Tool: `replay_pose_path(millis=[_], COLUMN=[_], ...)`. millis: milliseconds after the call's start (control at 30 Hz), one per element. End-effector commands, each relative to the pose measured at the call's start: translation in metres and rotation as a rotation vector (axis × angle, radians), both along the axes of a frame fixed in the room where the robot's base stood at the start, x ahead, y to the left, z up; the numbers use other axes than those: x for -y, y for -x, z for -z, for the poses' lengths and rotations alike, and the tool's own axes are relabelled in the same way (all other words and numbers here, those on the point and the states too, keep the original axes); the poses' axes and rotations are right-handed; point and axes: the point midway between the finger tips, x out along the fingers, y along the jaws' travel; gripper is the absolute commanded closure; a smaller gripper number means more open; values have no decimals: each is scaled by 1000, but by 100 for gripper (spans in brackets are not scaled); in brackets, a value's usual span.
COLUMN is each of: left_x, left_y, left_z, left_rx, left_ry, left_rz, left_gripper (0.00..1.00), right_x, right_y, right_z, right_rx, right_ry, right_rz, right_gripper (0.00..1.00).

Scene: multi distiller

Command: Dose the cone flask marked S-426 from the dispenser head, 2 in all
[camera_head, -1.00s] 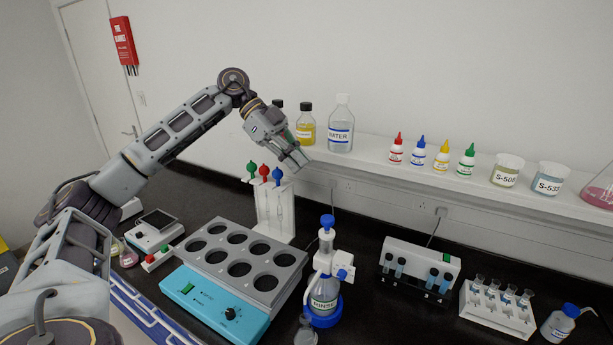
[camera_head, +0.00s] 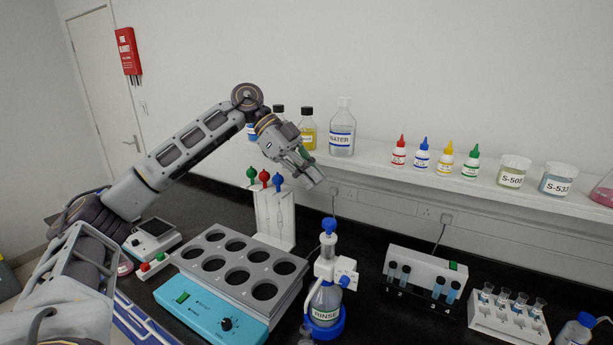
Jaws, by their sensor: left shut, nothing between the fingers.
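My left gripper (camera_head: 312,176) is shut and empty, held in the air in front of the shelf, right of the pipette rack. The dispenser head (camera_head: 335,266), white with blue caps, sits on a bottle marked RINSE (camera_head: 325,306) in a blue base. It stands below my left gripper and apart from it. A small glass vessel shows partly at the bottom edge, left of that bottle; its mark cannot be read. A pink flask (camera_head: 604,191) is cut off at the right end of the shelf, with no mark visible. The mark S-426 is not legible anywhere. My right gripper is not in view.
A grey block with round wells (camera_head: 238,262) and teal front stands left of the dispenser. The pipette rack (camera_head: 275,217) is behind it. A tube unit (camera_head: 428,265) and white vial rack (camera_head: 508,322) stand right. Bottles and beakers line the shelf (camera_head: 372,160).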

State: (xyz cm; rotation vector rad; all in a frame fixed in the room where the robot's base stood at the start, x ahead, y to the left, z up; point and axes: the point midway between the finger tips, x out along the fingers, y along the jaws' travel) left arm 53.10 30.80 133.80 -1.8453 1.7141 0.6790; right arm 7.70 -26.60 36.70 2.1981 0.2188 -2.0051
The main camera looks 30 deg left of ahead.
Motion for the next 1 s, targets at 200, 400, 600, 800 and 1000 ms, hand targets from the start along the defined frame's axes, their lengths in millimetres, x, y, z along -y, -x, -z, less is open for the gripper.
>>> replay_pose_path(millis=[200, 400, 600, 800, 1000], left_x=[9, 17, 26, 34, 36], left_y=[-1, -2, -2, -3, -4], left_z=[10, 17, 25, 32, 40], left_rx=[2, 2, 1, 1, 1], left_ry=[1, 1, 1, 0, 0], left_rz=[1, 1, 2, 2, 0], left_gripper=[100, 100, 100, 100, 100], right_x=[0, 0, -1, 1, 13], right_y=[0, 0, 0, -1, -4], right_z=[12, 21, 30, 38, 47], right_rx=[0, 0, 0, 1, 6], right_ry=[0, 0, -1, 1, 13], right_rz=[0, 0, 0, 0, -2], right_gripper=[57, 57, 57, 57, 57])
